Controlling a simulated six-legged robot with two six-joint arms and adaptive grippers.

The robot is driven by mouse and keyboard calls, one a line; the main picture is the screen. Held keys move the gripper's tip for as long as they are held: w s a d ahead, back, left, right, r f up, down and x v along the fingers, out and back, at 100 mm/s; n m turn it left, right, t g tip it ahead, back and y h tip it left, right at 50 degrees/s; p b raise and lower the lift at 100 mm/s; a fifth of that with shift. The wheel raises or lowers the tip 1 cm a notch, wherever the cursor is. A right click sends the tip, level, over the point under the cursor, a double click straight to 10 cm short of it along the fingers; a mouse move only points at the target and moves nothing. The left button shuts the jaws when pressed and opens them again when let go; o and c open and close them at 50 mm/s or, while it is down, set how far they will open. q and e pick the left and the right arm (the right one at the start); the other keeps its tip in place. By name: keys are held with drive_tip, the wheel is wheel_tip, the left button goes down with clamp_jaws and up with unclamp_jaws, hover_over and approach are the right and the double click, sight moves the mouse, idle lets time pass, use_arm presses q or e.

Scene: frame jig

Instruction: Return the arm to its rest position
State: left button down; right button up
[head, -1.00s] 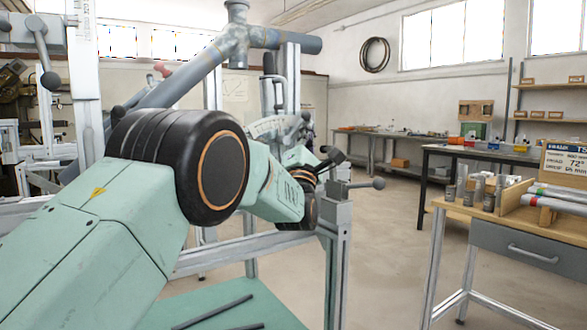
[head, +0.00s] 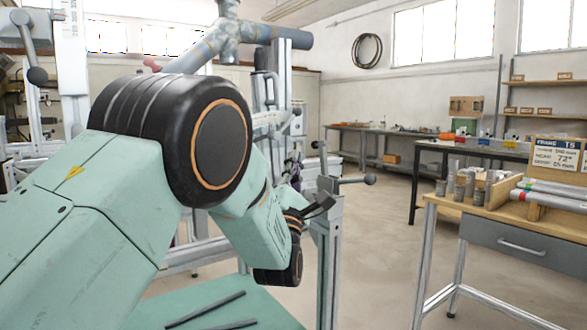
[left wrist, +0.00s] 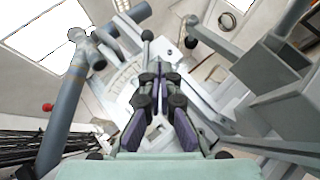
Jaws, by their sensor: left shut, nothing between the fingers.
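My left arm comes in from the left in the head view, its large black elbow joint close to the camera. My left gripper (left wrist: 159,72) shows best in the left wrist view, its dark and purple fingers drawn together with nothing between them. In the head view it is small and partly hidden behind my wrist, beside the grey jig post (head: 327,250). In the left wrist view the grey metal jig parts lie beyond the fingertips; I cannot tell the gap. My right gripper is in neither view.
The jig holds a grey-blue tube frame (head: 228,42) behind my arm. A clamp handle (head: 370,180) sticks out from the post. Dark rods (head: 205,309) lie on the green surface below. A wooden-topped bench (head: 470,207) stands at the right, with open floor between.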

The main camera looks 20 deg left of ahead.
use_arm(q)
drive_tip(key=shift+s+f, duration=0.35)
drive_tip(key=shift+s, duration=0.1)
